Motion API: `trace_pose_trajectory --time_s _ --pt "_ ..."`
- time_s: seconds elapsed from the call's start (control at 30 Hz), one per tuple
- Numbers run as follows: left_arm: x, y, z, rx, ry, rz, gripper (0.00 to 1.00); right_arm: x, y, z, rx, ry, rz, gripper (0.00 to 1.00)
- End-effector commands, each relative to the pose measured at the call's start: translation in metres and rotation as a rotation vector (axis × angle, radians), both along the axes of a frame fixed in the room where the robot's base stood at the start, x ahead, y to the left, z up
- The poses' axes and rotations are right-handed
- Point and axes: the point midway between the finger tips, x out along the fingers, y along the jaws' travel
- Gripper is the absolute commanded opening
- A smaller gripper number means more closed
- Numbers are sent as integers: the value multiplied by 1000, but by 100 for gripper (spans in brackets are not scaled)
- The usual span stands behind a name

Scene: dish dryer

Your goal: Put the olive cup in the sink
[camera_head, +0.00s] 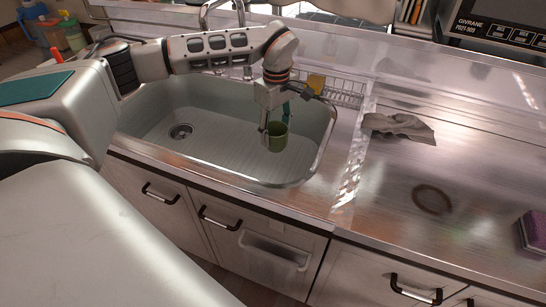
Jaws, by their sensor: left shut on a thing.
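The olive cup (278,138) hangs upright under my left gripper (270,128), over the right part of the sink basin. My left gripper is shut on it, with the fingers at its left side and rim. I cannot tell whether the cup's base touches the sink floor. The sink (215,160) is a pale steel basin with a round drain at its left. My right gripper is out of view.
A wire rack (343,92) with a yellow sponge (316,83) sits at the sink's back edge. A grey cloth (402,126) lies on the counter to the right. A purple sponge (534,232) is at the far right. The faucet (205,18) stands behind my left arm.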

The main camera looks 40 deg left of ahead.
Motion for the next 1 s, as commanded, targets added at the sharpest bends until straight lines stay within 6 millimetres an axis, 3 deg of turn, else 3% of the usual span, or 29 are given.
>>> trace_pose_trajectory --time_s 0.03,0.1,0.3,0.57,0.83,1.0 --pt "-2 0 -18 -2 8 0 23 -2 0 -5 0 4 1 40" --pt "-2 0 -36 -2 8 0 23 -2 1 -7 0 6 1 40" --pt "-1 0 -74 -1 5 1 23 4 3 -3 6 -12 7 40" --pt "0 0 -89 -1 -1 2 23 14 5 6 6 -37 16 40" --pt "-1 0 -127 0 4 1 23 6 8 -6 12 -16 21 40" --pt "1 0 -127 -1 -3 1 23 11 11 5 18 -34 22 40"
